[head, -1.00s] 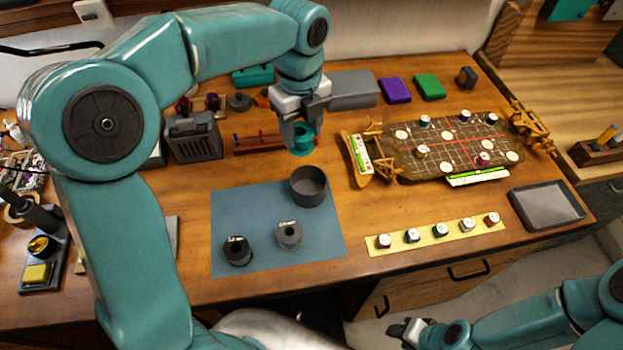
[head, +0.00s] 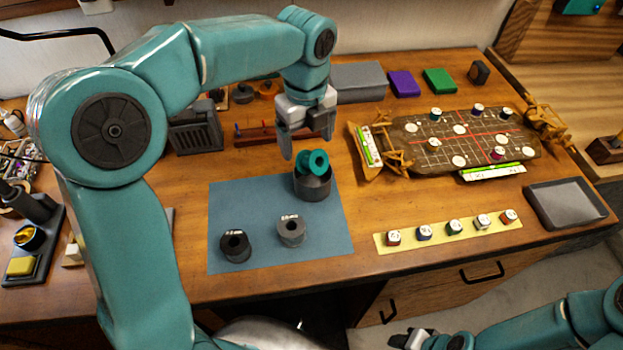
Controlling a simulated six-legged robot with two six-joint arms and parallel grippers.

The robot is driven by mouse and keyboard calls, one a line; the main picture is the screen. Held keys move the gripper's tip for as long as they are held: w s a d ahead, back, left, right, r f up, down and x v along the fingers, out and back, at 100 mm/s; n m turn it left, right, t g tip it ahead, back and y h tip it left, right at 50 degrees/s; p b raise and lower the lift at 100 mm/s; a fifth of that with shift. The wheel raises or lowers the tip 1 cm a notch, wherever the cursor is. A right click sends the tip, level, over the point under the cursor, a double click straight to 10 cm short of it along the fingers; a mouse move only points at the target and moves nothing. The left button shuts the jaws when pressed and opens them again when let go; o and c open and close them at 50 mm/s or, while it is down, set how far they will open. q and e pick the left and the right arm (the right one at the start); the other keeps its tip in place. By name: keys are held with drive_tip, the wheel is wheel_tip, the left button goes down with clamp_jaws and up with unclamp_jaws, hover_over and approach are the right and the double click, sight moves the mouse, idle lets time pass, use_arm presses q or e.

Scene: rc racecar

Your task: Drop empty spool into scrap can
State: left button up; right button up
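A teal spool (head: 312,162) is tilted at the mouth of the dark round can (head: 313,189), partly above its rim. I cannot tell whether it rests on the rim or is falling in. The can stands on the blue-grey mat (head: 275,262), near its far right corner. My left gripper (head: 307,138) is just above the spool, fingers pointing down and spread apart, and looks clear of it. My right gripper (head: 408,340) is low at the bottom edge, away from the table things; its fingers are too small to read.
A black spool (head: 236,246) and a grey spool (head: 291,231) stand on the mat's near part. A yellow strip (head: 437,238) with several small pots, a grey tray (head: 567,203) and a brown game board (head: 440,145) lie to the right. Bare wood separates mat and strip.

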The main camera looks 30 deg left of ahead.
use_arm(q)
drive_tip(key=shift+d, duration=0.1)
wheel_tip(320, 180, up, 16)
drive_tip(key=p, duration=0.3)
drive_tip(key=shift+r, duration=0.15)
idle(0.6)
